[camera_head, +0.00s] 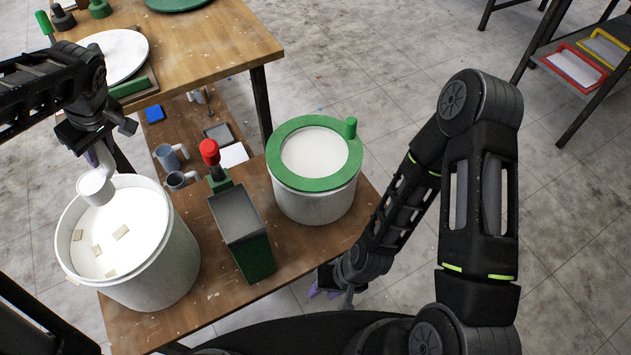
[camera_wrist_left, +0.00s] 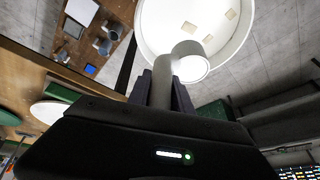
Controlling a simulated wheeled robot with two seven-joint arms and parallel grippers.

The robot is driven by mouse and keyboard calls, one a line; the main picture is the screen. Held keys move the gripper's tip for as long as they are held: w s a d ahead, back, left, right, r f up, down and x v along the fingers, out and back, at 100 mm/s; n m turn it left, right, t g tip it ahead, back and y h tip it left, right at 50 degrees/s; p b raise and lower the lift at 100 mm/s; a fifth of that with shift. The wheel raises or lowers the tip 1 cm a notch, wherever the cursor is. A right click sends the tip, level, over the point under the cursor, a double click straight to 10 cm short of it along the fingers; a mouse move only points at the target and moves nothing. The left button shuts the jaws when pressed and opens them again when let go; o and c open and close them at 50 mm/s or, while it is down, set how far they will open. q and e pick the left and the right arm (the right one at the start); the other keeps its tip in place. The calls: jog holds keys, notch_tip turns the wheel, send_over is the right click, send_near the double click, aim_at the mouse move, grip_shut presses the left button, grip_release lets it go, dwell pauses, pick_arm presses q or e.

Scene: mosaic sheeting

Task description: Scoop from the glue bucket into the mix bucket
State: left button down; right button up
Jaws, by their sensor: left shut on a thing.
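My left gripper (camera_head: 98,152) is shut on the handle of a white scoop (camera_head: 95,188). The scoop's round cup hangs over the back left part of an open white bucket (camera_head: 172,272); it also shows in the left wrist view (camera_wrist_left: 190,68). White stuff fills this bucket, with several small beige pieces on it. Whether the cup touches the stuff is unclear. A second white bucket (camera_head: 315,207) with a green rim and white contents stands to the right. No label shows which is glue or mix. My right gripper (camera_head: 328,288) is low at the table's front right edge, its jaws mostly hidden.
A grey and green box-like holder (camera_head: 240,225) with a red-knobbed tool (camera_head: 210,152) stands between the buckets. Mugs (camera_head: 170,157) sit on a low surface behind. A wooden table (camera_head: 200,50) with a white disc (camera_head: 115,55) stands at the back left.

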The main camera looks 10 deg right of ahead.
pick_arm(q)
jog(key=d+f+m+t+h, duration=0.1)
jog(key=d+f+m, duration=0.2)
jog(key=d+m, duration=0.2)
jog(key=d+f+m+t+h, duration=0.1)
jog(key=d+f+m+h, duration=0.1)
jog(key=d, duration=0.7)
jog(key=f+m, duration=0.1)
jog(key=m, duration=0.1)
jog(key=shift+w+d+m, duration=0.15)
jog(key=shift+w+m, duration=0.25)
